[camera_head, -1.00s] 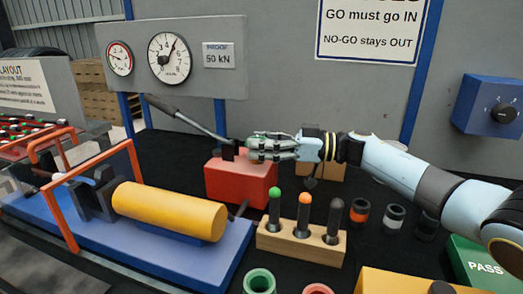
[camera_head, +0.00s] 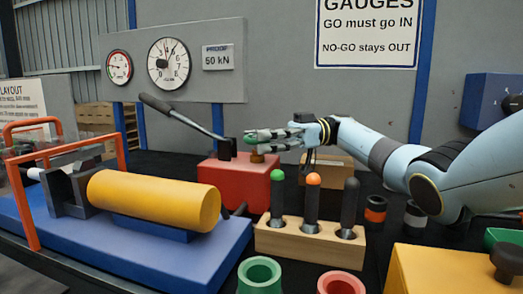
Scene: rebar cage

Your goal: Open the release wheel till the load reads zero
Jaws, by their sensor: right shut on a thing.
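The red pump block (camera_head: 238,186) stands mid-bench with a long dark lever (camera_head: 182,118) rising to the left. A small brass-coloured part (camera_head: 257,157), seemingly the release wheel's base, sits on top of it. My right gripper (camera_head: 254,139) reaches in from the right and is shut at the wheel, just above this part. The fingers hide most of the wheel; a green patch shows at their tips. The large white dial (camera_head: 168,64) on the grey panel has its needle pointing near the top, off its low end. My left gripper is not in view.
A wooden rack (camera_head: 300,243) of coloured-topped pins stands in front of the pump. Green (camera_head: 260,277) and red (camera_head: 340,284) rings are at the front.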

